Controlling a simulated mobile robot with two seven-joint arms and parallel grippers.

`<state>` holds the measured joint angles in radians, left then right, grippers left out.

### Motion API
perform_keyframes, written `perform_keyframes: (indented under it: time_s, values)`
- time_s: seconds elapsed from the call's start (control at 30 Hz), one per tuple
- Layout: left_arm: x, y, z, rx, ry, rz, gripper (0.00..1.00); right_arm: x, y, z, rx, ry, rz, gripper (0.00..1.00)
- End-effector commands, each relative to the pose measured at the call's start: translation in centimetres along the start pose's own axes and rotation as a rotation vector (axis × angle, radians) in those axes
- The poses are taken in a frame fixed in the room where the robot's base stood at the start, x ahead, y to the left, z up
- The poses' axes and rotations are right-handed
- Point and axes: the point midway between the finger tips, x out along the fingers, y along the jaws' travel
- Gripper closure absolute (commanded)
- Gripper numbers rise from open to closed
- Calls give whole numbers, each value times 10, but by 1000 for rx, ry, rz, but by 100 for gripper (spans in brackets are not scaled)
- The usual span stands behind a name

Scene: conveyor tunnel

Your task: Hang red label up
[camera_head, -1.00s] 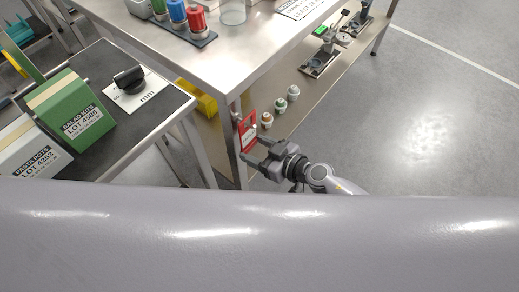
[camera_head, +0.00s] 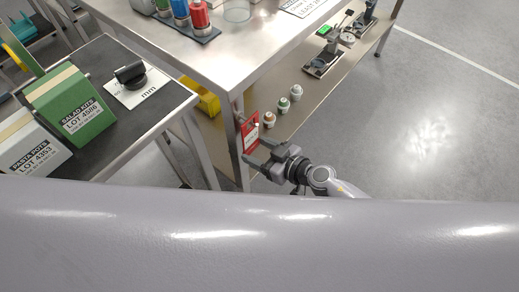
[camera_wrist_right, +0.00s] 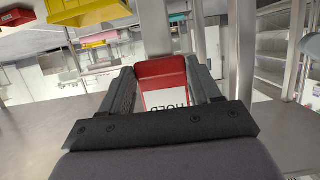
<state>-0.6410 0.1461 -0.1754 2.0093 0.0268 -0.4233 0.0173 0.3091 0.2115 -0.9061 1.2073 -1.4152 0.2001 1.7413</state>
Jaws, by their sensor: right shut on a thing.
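The red label (camera_head: 250,131) is a flat red tag with a white panel; it stands upright beside the table's corner leg in the head view. In the right wrist view the red label (camera_wrist_right: 162,74) sits between the two fingers, and its white panel carries dark lettering. My right gripper (camera_head: 257,150) is shut on the label's lower part. In the right wrist view the gripper (camera_wrist_right: 165,82) has a finger at each side of the label. I cannot tell whether the label touches a hook or the leg. My left gripper is out of view.
A steel table (camera_head: 215,62) with a lower shelf (camera_head: 290,112) stands close by the gripper. Several small capped pots (camera_head: 283,104) stand on the shelf. A yellow bin (camera_head: 205,100) is behind the leg (camera_head: 239,165). A dark bench (camera_head: 150,115) with green and white boxes is at left.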

Motion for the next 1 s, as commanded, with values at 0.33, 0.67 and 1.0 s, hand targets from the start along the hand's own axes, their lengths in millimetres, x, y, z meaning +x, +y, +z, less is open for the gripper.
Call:
perform_keyframes:
  time_s: [0.33, 0.67, 1.0]
  values:
    - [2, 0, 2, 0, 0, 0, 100, 1, 0, 4, 1, 0, 0, 92]
    - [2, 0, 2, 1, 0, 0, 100, 1, 0, 4, 1, 0, 0, 8]
    - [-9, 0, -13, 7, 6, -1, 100, -33, 1, 1, 1, -2, 1, 8]
